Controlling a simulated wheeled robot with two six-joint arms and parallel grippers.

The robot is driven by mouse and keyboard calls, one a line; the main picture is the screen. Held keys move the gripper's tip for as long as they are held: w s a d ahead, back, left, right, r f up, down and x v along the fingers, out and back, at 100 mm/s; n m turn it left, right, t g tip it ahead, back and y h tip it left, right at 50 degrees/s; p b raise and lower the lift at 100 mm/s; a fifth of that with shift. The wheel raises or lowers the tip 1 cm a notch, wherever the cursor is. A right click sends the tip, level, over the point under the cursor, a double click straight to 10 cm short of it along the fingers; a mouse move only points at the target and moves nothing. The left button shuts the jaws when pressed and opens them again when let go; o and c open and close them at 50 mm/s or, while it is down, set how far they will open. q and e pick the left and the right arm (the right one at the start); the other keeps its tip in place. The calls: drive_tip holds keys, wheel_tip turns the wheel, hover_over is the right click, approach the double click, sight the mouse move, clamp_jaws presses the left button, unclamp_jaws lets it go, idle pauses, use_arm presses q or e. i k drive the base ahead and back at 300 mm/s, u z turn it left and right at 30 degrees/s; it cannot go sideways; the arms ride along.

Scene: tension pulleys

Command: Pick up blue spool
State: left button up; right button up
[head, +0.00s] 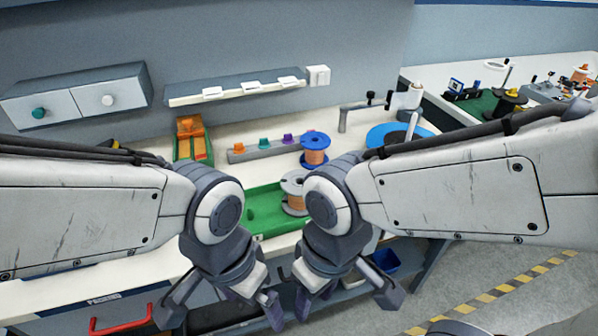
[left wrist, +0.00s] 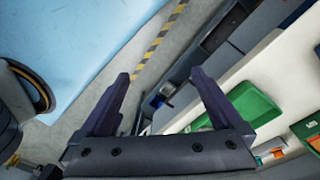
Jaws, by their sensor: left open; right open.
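The blue spool (head: 315,141), with blue flanges and copper-coloured winding, stands upright on the workbench in the head view, behind the green tray. My left gripper (head: 222,316) is open and empty, pointing down in front of the bench edge; its open fingers also show in the left wrist view (left wrist: 160,98). My right gripper (head: 345,303) is open and empty close beside it, also in front of the bench. Both grippers are well short of the blue spool and apart from it.
A grey-flanged spool (head: 293,182) stands at the green tray (head: 263,206), partly hidden by my right arm. A grey rail (head: 262,148) with coloured knobs lies left of the blue spool. A blue disc (head: 385,134) and a crank post (head: 345,118) are to its right.

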sight(315, 151)
drive_tip(key=z, duration=2.55)
drive_tip(key=i, duration=3)
drive_tip(key=u, duration=3.15)
drive_tip(key=i, duration=0.55)
